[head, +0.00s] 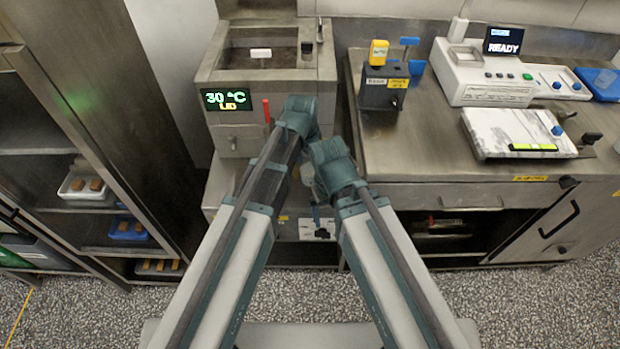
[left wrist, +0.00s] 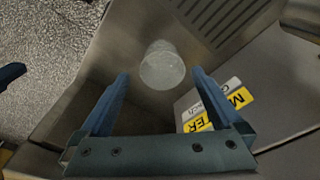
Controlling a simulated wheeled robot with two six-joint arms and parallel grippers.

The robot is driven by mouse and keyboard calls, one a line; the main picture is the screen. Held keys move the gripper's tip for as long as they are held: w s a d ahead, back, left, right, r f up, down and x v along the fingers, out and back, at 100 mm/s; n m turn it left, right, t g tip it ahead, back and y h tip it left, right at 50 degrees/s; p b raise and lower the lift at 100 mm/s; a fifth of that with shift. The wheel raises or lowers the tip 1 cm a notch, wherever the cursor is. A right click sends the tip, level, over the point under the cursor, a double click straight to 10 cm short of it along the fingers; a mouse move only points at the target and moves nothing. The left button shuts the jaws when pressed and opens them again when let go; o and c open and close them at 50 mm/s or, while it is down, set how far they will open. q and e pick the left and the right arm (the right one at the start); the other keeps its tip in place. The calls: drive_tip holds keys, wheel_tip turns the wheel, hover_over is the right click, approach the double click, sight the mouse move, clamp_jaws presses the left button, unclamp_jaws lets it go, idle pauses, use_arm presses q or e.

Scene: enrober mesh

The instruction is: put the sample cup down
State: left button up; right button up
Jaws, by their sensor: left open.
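The sample cup (left wrist: 162,66) is a small translucent, whitish round cup. In the left wrist view it stands on a bare steel surface (left wrist: 115,55), just beyond and between my left fingertips. My left gripper (left wrist: 161,78) is open, with one blue finger on each side of the cup's near edge. No finger is clearly seen pressing on the cup. In the head view my arms cover the area at the middle, and I cannot make out the cup there. My right gripper is not clearly seen.
Yellow and white labels (left wrist: 208,108) lie right of the cup. A tank with a 30 °C display (head: 228,100) stands behind my arms. On the right counter (head: 430,155) are a black box (head: 384,92), an instrument showing READY (head: 490,75) and a flat plate (head: 515,132). A shelf rack (head: 75,130) stands left.

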sight(310, 172)
use_arm(q)
drive_tip(key=f+b, duration=0.3)
drive_tip(key=f, duration=0.1)
drive_tip(key=shift+w+f+b, duration=0.2)
drive_tip(key=shift+b, duration=0.1)
drive_tip(key=shift+r, duration=0.1)
drive_tip(key=c, duration=1.3)
drive_tip(key=shift+r, duration=0.1)
